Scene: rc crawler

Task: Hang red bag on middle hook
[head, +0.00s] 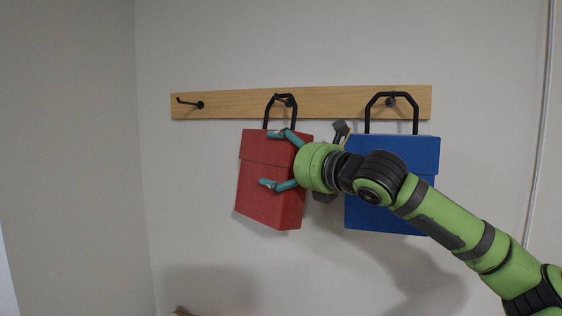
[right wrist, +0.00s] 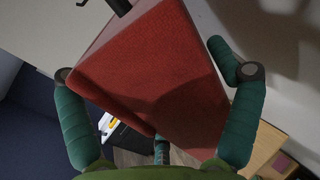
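The red bag (head: 268,180) is at the middle of the wooden rail, slightly tilted. The top of its black handle (head: 267,112) is at the middle hook (head: 289,102) and appears looped over it. My right gripper (head: 268,158) is at the bag's right side, with its teal fingers spread apart in front of the bag. In the right wrist view the red bag (right wrist: 160,85) lies between and beyond the open fingers, and neither finger clearly presses on it. My left gripper is in neither view.
A blue bag (head: 392,180) hangs on the right hook (head: 391,101), close behind my right wrist. The left hook (head: 198,104) on the wooden rail (head: 235,104) is empty. The wall left of the red bag is clear.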

